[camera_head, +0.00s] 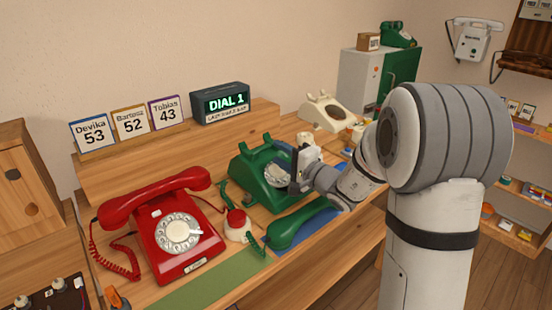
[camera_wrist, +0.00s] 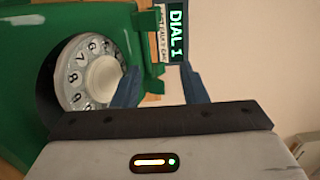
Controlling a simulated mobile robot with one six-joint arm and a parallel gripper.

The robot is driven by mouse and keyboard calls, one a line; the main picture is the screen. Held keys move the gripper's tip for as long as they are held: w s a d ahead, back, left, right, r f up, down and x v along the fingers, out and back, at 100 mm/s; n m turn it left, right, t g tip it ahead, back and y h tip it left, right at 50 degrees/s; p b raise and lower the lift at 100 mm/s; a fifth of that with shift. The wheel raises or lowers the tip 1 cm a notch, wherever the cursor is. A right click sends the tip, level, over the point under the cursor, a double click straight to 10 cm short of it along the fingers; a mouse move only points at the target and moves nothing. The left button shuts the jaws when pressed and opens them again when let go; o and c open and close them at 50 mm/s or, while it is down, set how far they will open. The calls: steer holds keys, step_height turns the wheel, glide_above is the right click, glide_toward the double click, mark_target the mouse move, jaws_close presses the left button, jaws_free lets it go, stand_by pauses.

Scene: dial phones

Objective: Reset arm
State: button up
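My arm reaches from the right in the head view, with my gripper (camera_head: 297,178) just right of the green phone (camera_head: 262,190). In the wrist view my gripper (camera_wrist: 160,82) has two blue-grey fingers standing apart with nothing between them. The green phone (camera_wrist: 50,30) fills the left side there, its white dial (camera_wrist: 92,72) left of the fingers. I cannot tell whether a finger touches it. Its green handset (camera_head: 297,222) lies off the phone, on a blue mat (camera_head: 312,238) in front of it.
A red phone (camera_head: 172,235) with its handset on stands left, and a red-topped item (camera_head: 237,222) sits between the phones. A "DIAL 1" display (camera_head: 220,103) and name cards (camera_head: 130,122) stand on the back ledge. A cream phone (camera_head: 327,112) is behind my gripper.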

steer(key=shift+d+r, duration=0.15)
steer(key=shift+s+r, duration=0.1)
steer(key=s+a+r+n+g+p, duration=0.3)
steer(key=s+n+g+p, duration=0.15)
steer(key=s, duration=0.55)
steer(key=s+a+r+n+g+p, duration=0.35)
steer(key=s+g, duration=0.25)
steer(key=s, duration=0.3)
steer(key=s+d+r+n+h+p, duration=0.2)
steer(key=s+d+r+h+p, duration=0.2)
steer(key=s+d+h+p, duration=0.5)
steer(key=s+d+g+h, duration=0.1)
steer(key=s+d+h, duration=0.1)
steer(key=s+d, duration=0.2)
steer(key=shift+d+r+h, duration=0.2)
steer(key=shift+d+h, duration=0.1)
steer(key=shift+d, duration=1.2)
steer(key=shift+c, duration=0.3)
